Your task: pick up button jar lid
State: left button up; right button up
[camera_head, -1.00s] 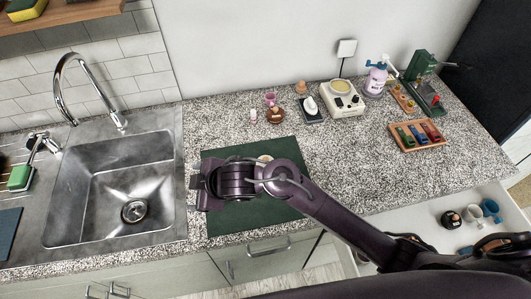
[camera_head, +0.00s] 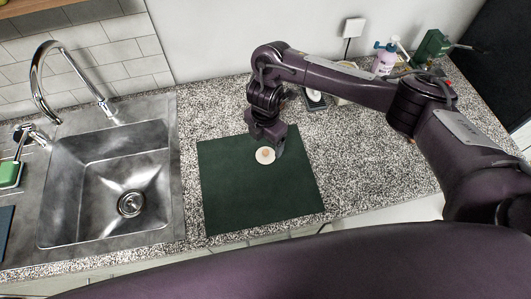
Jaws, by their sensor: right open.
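A small round white piece with a tan centre, which looks like the button jar lid (camera_head: 265,156), is near the back middle of the dark green mat (camera_head: 262,205). My right gripper (camera_head: 267,142) points down just behind and above it, its jaws open. Its fingertips are small and dark, so I cannot tell whether they touch the lid. The jar itself cannot be made out. My left gripper is not in view.
The steel sink (camera_head: 105,185) with its faucet (camera_head: 68,75) is on the left. A purple bottle (camera_head: 384,60) and a green device (camera_head: 432,46) stand at the back right. My right arm hides much of the back counter. The mat's front is clear.

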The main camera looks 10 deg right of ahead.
aim_at(267, 150)
jog(key=f, duration=0.5)
jog(key=shift+d+b, duration=0.2)
jog(key=shift+b, duration=0.2)
jog(key=shift+c, duration=0.2)
jog(key=c, duration=1)
